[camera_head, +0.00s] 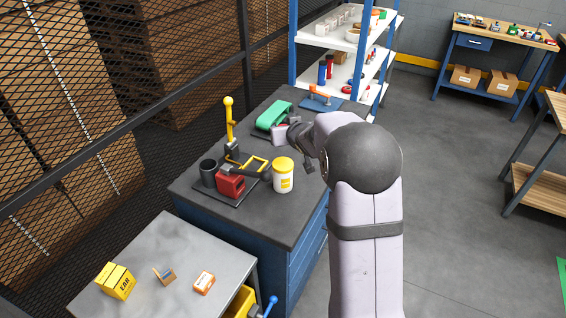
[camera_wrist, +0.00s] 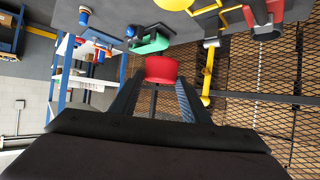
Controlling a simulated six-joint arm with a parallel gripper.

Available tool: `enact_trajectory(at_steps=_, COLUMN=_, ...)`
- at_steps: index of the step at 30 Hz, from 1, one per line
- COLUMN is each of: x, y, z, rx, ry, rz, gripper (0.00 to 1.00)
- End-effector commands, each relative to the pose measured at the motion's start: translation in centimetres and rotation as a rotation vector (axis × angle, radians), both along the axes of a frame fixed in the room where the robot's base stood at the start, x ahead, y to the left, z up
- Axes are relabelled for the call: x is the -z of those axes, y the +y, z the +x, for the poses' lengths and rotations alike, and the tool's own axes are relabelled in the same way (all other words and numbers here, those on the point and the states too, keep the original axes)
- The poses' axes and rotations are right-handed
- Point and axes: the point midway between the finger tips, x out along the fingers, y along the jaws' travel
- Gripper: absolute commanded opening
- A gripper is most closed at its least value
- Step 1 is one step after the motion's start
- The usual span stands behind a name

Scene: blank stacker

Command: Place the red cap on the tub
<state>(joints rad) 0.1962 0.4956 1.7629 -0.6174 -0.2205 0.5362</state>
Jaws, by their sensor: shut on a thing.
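The red cap (camera_wrist: 161,69) is held between the two dark fingers of my gripper (camera_wrist: 161,80) in the wrist view. In the head view my gripper (camera_head: 296,137) is above the dark bench top, behind the tub and in front of the green machine; the cap is hard to make out there. The tub (camera_head: 283,180) is a white jar with a yellow top and a yellow label, standing upright on the bench. My gripper and the cap are apart from the tub. A yellow round shape (camera_wrist: 173,4), probably the tub's top, is cut off at the wrist view's upper edge.
Left of the tub, a stacker with a yellow lever (camera_head: 229,115), a red block (camera_head: 231,183) and a dark cup (camera_head: 208,172) stands on a dark plate. A green machine (camera_head: 274,116) stands behind. A mesh fence (camera_head: 75,130) borders the left. Bench in front of the tub is clear.

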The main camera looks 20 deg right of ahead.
Motion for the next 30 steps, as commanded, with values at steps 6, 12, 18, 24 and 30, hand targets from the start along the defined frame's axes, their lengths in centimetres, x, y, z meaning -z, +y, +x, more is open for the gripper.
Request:
enact_trajectory(at_steps=6, x=0.5, y=0.5, z=-0.2, rx=0.013, ry=-0.002, rz=0.0, gripper=0.21)
enact_trajectory(at_steps=12, x=0.5, y=0.5, z=-0.2, rx=0.034, ry=-0.003, rz=-0.001, gripper=0.21)
enact_trajectory(at_steps=18, x=0.6, y=0.4, z=-0.3, rx=0.041, ry=-0.002, rz=0.0, gripper=0.21)
enact_trajectory(at_steps=24, x=2.1, y=0.4, z=-0.3, rx=0.041, ry=0.002, rz=0.002, gripper=0.21)
enact_trajectory(at_steps=30, x=5.0, y=0.4, z=-0.3, rx=0.04, ry=0.003, rz=0.0, gripper=0.21)
